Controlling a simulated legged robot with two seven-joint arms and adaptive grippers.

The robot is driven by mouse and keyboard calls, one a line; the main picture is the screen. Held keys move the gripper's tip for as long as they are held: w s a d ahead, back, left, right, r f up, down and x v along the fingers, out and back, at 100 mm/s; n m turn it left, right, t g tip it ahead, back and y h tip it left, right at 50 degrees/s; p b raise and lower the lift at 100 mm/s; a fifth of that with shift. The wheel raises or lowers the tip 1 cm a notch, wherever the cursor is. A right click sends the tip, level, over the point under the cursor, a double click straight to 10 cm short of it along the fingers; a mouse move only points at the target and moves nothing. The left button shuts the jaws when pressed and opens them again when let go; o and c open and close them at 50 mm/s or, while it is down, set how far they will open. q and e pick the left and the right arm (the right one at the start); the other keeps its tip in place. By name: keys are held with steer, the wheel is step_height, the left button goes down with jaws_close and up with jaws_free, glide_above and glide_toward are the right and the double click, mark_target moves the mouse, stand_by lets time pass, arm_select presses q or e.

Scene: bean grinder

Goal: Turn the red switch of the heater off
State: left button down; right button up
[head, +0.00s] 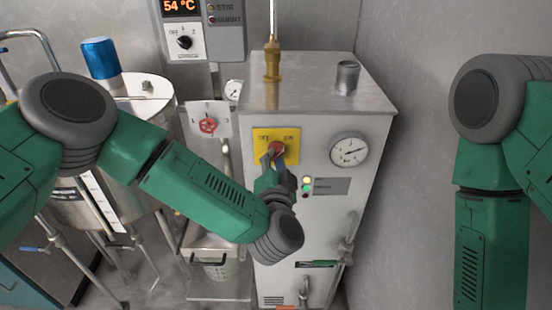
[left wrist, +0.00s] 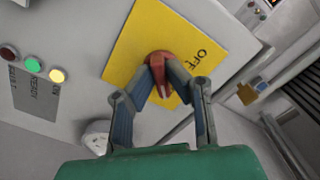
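The heater (head: 325,215) is a white cabinet. On its front a yellow plate (head: 290,133) carries the red switch (head: 277,148), with OFF at the plate's left and ON at its right. My left gripper (head: 270,158) is at the switch. In the left wrist view the fingertips (left wrist: 164,66) press on both sides of the red switch (left wrist: 163,87), and part of its handle shows between them. The fingers partly hide the switch, so its exact setting is hard to read. My right arm hangs at the right; its gripper is out of frame.
Indicator lamps (head: 306,186) and a round gauge (head: 349,150) are on the heater's front. A brass pipe (head: 272,62) rises from the heater's top. A wall closes the right side.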

arm_select(q)
steer(key=shift+d+r, duration=0.1)
steer(key=shift+r, duration=0.05)
steer(key=shift+n, duration=0.3)
steer(key=n, duration=0.2)
steer(key=shift+d+r+n, duration=0.1)
steer(key=shift+d+n, duration=0.05)
steer(key=shift+n, duration=0.15)
steer(key=n, duration=0.5)
steer(key=shift+w+n+b, duration=0.1)
steer(key=shift+n+b, duration=0.2)
steer(key=n+b, duration=0.1)
steer(key=n, duration=0.3)
steer(key=n+b, duration=0.1)
steer(key=n, duration=0.4)
steer(key=shift+d+r+b, duration=0.1)
steer(key=shift+b, duration=0.25)
steer(key=c, duration=1.6)
jaws_free()
